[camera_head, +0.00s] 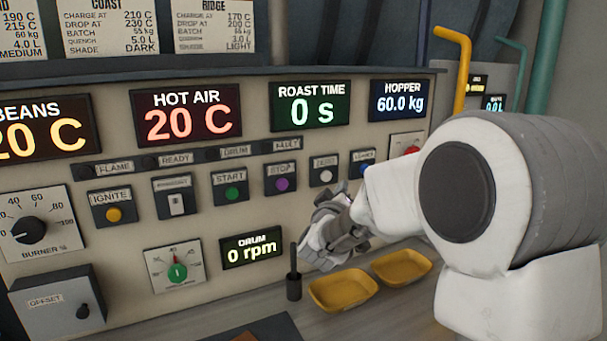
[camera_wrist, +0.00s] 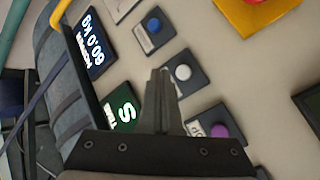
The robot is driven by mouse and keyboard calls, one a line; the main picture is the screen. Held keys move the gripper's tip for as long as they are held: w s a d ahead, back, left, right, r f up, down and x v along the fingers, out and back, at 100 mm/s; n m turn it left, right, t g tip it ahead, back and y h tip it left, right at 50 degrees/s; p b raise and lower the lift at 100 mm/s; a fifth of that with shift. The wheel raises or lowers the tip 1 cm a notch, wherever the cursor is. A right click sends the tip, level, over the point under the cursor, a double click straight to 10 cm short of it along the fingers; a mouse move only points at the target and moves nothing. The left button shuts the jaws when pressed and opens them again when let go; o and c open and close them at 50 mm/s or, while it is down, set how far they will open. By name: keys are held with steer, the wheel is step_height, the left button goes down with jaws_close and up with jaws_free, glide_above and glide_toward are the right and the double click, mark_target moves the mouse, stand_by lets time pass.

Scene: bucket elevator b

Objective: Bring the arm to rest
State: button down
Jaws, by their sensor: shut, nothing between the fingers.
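My gripper (camera_head: 343,190) is in front of the control panel (camera_head: 215,275), just below the row of buttons, with my white arm reaching in from the right. In the wrist view its two fingers (camera_wrist: 161,72) are together with nothing between them. They overlap the panel beside the white button (camera_wrist: 183,72). I cannot tell whether the fingertips touch the panel. The arm hides part of the panel's right side in the head view.
The panel carries a start button (camera_head: 232,193), a purple stop button (camera_head: 282,184) and a red button on yellow (camera_wrist: 258,2). Two yellow trays (camera_head: 343,290) (camera_head: 402,266) and a dark upright tool (camera_head: 294,285) are on the ledge below. A yellow pipe (camera_head: 463,75) rises behind the arm.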

steer(key=s+a+r+g+y+p, duration=0.1)
steer(key=s+a+g+y, duration=0.15)
steer(key=s, duration=0.45)
steer(key=s+a+r+g+y, duration=0.1)
steer(key=s+a+g+y, duration=0.1)
steer(key=s+y, duration=0.3)
steer(key=s+d+f+m+g, duration=0.1)
steer(key=s+d+f+g, duration=0.1)
steer(key=s, duration=0.6)
steer(key=s+d+f+m+g+h, duration=0.1)
steer(key=s+f+m+g, duration=0.1)
steer(key=s, duration=0.7)
steer(key=s+d+f+m+g+h, duration=0.1)
steer(key=s+d+f+m+g, duration=0.1)
steer(key=s, duration=0.7)
steer(key=shift+s+d+f+g+p, duration=0.25)
steer(key=shift+d+g+p, duration=0.15)
steer(key=shift+g, duration=0.25)
